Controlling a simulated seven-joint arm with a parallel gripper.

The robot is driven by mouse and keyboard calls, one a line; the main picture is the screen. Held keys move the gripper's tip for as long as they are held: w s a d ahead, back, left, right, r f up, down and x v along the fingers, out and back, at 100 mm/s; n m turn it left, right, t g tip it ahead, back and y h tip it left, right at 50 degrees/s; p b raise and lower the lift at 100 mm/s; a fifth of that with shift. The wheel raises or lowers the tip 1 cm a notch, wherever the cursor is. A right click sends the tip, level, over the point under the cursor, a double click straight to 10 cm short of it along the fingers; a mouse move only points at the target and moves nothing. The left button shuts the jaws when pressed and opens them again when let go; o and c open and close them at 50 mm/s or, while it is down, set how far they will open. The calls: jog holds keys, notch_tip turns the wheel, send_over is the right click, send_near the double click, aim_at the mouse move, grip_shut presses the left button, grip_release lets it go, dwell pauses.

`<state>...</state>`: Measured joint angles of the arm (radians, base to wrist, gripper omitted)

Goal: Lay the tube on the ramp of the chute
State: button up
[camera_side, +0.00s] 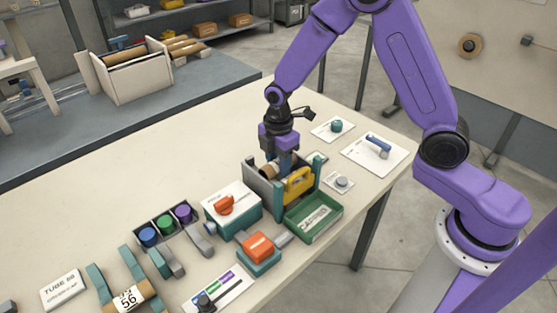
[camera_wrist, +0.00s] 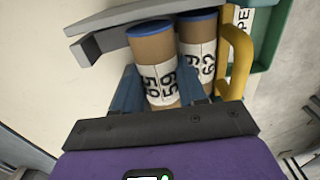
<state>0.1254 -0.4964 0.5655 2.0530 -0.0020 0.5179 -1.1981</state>
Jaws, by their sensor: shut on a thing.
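My gripper (camera_side: 284,163) is down over the chute (camera_side: 258,183), a grey-walled rack with a yellow piece (camera_side: 299,184) at its front. In the wrist view my blue fingers (camera_wrist: 160,92) are shut on a tan tube (camera_wrist: 153,47) with a blue end and a white label that seems to read 59. A second tan tube (camera_wrist: 197,30), label about 62, lies right beside it, next to the yellow piece (camera_wrist: 239,62). In the side view only part of a tan tube (camera_side: 267,171) shows between the chute walls. Whether the held tube touches the ramp cannot be told.
A green tray (camera_side: 313,217) stands in front of the chute. A white-topped box with an orange knob (camera_side: 226,204) and an orange button (camera_side: 258,246) stand to the left. A tube labelled 56 (camera_side: 130,297) rests at the front left. The table's back left is clear.

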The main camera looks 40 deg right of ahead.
jog(key=shift+s+f, duration=0.1)
jog(key=shift+f, duration=0.1)
jog(key=o, duration=0.7)
jog(key=shift+s, duration=0.1)
jog(key=shift+o, duration=0.2)
notch_tip(320, 180, up, 13)
jog(key=shift+r, duration=0.15)
jog(key=s+d+m, duration=0.2)
jog(key=s, duration=1.2)
jog(key=s+d+m, duration=0.3)
jog(key=s, duration=1.1)
jog(key=shift+r, duration=0.45)
jog(key=shift+d, duration=0.1)
